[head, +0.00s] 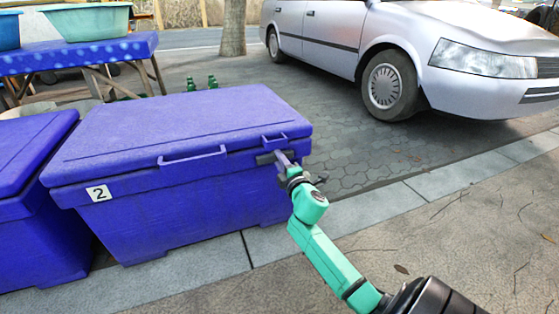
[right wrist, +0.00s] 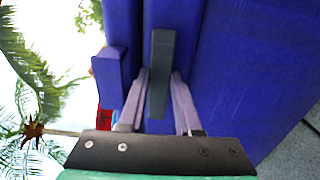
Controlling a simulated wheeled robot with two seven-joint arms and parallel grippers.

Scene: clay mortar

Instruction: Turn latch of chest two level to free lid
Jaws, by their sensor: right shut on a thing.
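Chest two (head: 190,205) is a blue chest with a white "2" label on its front. Its lid (head: 190,120) is down. The latch (head: 266,158) is a dark grey bar at the right end of the chest's front, near the lid seam, and looks about level in the head view. My right gripper (head: 286,160) is shut on the latch. In the right wrist view the latch (right wrist: 161,65) lies between the two fingers (right wrist: 160,105) of this gripper. The fingers partly hide the latch in the head view. My left gripper is out of view.
Another blue chest (head: 40,235) stands close on the left. Behind are a blue-covered table (head: 80,52) with basins (head: 88,22) and green bottles (head: 212,82). A silver car (head: 400,50) is parked behind right. Pavement (head: 460,240) right of the chest is clear.

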